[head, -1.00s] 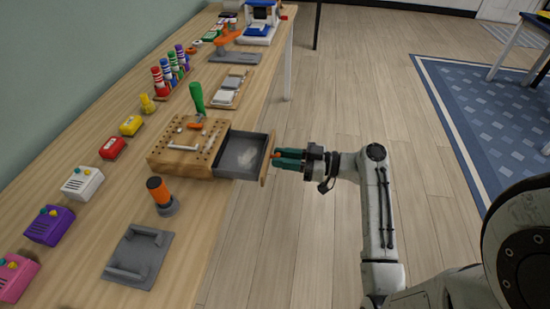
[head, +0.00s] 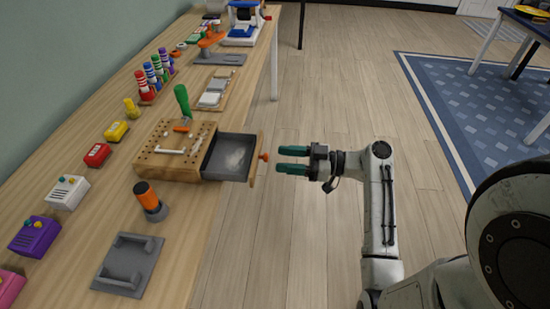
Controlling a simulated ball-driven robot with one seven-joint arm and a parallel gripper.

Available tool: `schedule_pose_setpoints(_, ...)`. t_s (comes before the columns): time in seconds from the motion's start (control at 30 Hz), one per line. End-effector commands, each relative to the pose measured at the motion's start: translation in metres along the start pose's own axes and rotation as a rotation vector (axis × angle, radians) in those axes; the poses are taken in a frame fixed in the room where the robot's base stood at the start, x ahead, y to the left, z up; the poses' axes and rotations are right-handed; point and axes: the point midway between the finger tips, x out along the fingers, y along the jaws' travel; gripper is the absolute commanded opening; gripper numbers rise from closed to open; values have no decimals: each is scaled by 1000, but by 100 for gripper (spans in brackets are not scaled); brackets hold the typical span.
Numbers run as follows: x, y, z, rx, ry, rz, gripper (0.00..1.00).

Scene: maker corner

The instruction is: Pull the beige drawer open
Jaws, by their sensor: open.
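The beige drawer (head: 253,169) stands pulled out of the right side of the wooden block (head: 160,165) on the workbench. Its grey inside shows and looks empty. An orange knob (head: 265,156) sits on its front panel. My gripper (head: 277,160) is open, with two teal fingers pointing left toward the knob. The fingers are apart from each other and hold nothing.
An orange-topped cylinder (head: 148,197) and a grey fixture (head: 128,264) stand nearer on the workbench. Several coloured boxes line the wall side.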

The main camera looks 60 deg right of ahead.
Motion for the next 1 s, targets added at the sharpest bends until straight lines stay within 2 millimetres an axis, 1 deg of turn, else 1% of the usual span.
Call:
schedule_pose_setpoints(0.03,-11,1,1,-1,1,4,53)
schedule_pose_setpoints(0.2,-42,0,0,-1,1,3,53)
schedule_pose_setpoints(0.3,-55,1,0,-1,0,3,53)
schedule_pose_setpoints(0.4,-63,0,0,-1,0,1,53)
schedule_pose_setpoints(0.57,-67,0,0,-1,0,-1,53)
schedule_pose_setpoints(1.0,-67,0,0,-1,0,0,53)
